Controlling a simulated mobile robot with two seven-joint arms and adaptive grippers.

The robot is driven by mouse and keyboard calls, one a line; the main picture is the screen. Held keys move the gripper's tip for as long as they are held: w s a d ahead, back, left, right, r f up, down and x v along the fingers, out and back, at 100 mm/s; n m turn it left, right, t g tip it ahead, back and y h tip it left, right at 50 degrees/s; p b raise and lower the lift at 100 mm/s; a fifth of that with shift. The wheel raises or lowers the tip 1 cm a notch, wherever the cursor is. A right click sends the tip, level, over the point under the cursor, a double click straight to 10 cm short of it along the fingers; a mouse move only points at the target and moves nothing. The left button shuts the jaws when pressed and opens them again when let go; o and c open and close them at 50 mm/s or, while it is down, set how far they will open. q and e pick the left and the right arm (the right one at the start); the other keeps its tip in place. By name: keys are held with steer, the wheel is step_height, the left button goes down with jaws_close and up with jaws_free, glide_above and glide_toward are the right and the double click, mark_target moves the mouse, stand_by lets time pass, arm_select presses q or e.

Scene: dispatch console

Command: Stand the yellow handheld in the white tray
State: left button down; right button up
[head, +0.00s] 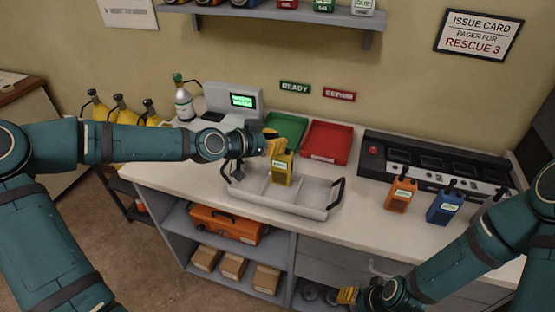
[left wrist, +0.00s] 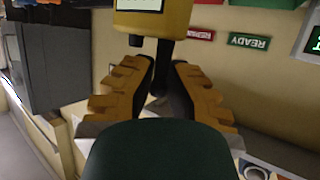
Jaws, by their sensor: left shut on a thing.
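The yellow handheld (head: 281,170) is upright at the white tray (head: 317,212), over its middle part. I cannot tell whether its base touches the tray floor. My left gripper (head: 274,147) is shut on the top of the handheld. In the left wrist view, the handheld's yellow body (left wrist: 153,20) shows past the fingers (left wrist: 158,90), with its dark antenna between them. The tray has dividers and black end handles. My right gripper (head: 348,296) is low in front of the counter, away from the tray; its fingers are too small to read.
Green (head: 287,128) and red (head: 326,143) trays lie behind the white tray. An orange handheld (head: 400,194) and a blue one (head: 445,207) stand at right before a black charging dock (head: 435,160). A printer (head: 234,100) and bottle (head: 184,104) stand back left.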

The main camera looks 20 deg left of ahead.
arm_select(q)
steer(key=shift+f+b, duration=0.35)
steer(key=shift+f, duration=1.8)
steer(key=shift+d, duration=0.1)
steer(key=c, duration=1.1)
jaws_free()
steer(key=shift+f, duration=0.1)
steer(key=shift+c, duration=0.2)
steer(key=shift+r, duration=0.2)
steer(key=p+v, duration=0.3)
steer(key=v, duration=0.9)
